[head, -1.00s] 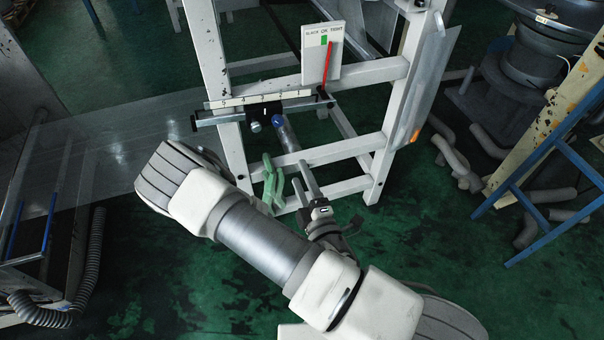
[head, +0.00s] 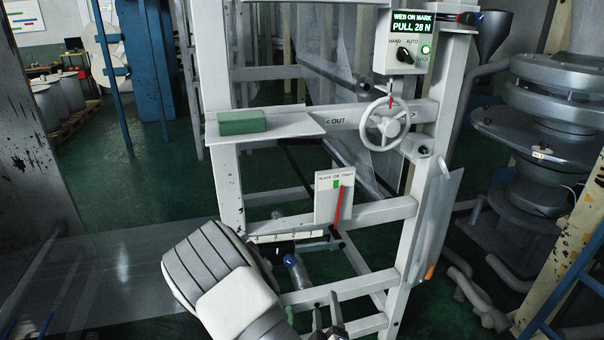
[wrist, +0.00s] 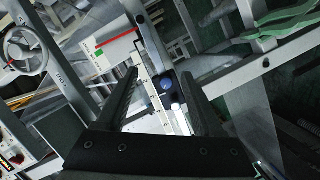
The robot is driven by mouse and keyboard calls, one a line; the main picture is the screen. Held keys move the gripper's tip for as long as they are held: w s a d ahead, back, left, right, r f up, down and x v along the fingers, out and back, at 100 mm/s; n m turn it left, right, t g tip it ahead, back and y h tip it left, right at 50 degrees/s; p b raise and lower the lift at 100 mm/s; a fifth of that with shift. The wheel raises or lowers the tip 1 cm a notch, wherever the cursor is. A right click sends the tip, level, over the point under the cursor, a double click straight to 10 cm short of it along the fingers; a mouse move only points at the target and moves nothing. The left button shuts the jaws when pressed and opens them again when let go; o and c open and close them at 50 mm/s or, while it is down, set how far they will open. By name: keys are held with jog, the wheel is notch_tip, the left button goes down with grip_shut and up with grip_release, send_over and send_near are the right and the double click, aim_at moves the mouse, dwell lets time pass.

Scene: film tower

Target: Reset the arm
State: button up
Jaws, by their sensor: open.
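My gripper (head: 328,322) shows at the bottom of the head view, its two fingertips apart and nothing between them. In the wrist view, my gripper (wrist: 165,92) is open and empty, with its dark fingers spread. Beyond the fingers are a ruled scale bar with a blue knob (wrist: 166,84) and the white slack/tight gauge plate (wrist: 112,45). In the head view my arm reaches across the lower middle and covers part of the scale bar (head: 285,237). The blue knob (head: 290,260) is seen just right of my arm.
The white frame stands ahead with a handwheel (head: 388,124), a control box (head: 403,42) reading "WEB ON MARK, PULL 28 N", and a shelf (head: 295,127) with a green block (head: 242,122). A clear film sheet (head: 110,270) spans the left. Grey machinery (head: 550,120) is at right.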

notch_tip(320, 180, up, 16)
jog(key=s+d+m+g+y+p, duration=0.1)
jog(key=d+m+g+p, duration=0.1)
jog(key=m+g, duration=0.7)
jog(key=s+d+r+m, duration=0.1)
jog(key=s+d+r, duration=0.1)
jog(key=s+r, duration=0.2)
jog(key=s+d+r+m+g+p, duration=0.1)
jog(key=s+r, duration=0.3)
jog(key=s, duration=0.4)
jog(key=s+d+r+h, duration=0.1)
jog(key=s+d+r, duration=0.2)
jog(key=s+r, duration=0.2)
jog(key=shift+s+d+m+g, duration=0.3)
jog(key=shift+s+d+m, duration=0.1)
jog(key=shift+s, duration=0.35)
